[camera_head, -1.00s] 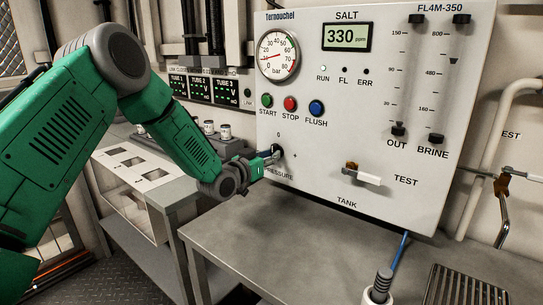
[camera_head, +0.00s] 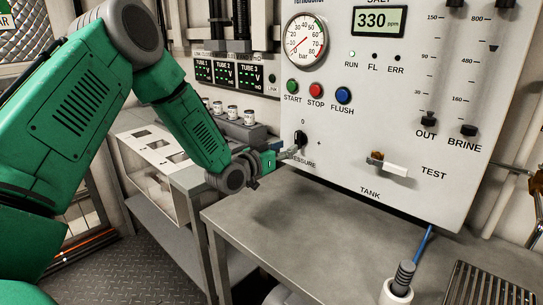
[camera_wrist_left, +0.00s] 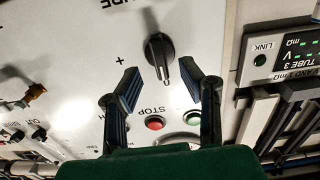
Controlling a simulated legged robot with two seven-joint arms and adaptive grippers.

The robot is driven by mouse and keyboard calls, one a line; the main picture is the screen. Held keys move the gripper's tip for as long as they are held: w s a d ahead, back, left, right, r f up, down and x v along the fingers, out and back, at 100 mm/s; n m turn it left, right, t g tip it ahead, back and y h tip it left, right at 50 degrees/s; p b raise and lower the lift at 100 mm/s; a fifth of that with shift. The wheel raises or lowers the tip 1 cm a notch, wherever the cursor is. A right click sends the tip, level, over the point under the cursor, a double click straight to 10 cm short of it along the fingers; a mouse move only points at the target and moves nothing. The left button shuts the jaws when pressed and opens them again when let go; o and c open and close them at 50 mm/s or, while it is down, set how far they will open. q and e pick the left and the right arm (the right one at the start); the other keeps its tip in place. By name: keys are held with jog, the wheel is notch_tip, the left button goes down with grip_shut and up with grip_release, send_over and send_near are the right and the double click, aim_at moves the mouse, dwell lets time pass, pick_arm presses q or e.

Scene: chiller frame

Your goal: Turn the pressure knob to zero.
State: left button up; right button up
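The black pressure knob (camera_head: 301,139) sits on the white panel under a "0" mark, its label partly hidden by my left gripper (camera_head: 289,153). In the left wrist view, which is upside down, the knob (camera_wrist_left: 159,56) has a pale pointer line. My left gripper (camera_wrist_left: 165,90) is open, with one dark finger on each side of the line to the knob. The knob is beyond the fingertips, and nothing is held. The round pressure gauge (camera_head: 305,42) has a red needle at the low end of its scale. My right gripper is not in view.
Start, stop and flush buttons (camera_head: 316,91) sit just above the knob. A white test lever (camera_head: 388,167) sticks out to its right. A grey table (camera_head: 300,225) lies below the panel. A box with several small cups (camera_head: 232,116) stands left of the panel.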

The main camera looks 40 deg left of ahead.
pick_arm(q)
jog(key=s, duration=0.7)
jog(key=shift+s+a, duration=0.35)
jog(key=shift+a, duration=0.05)
jog(key=shift+f, duration=0.15)
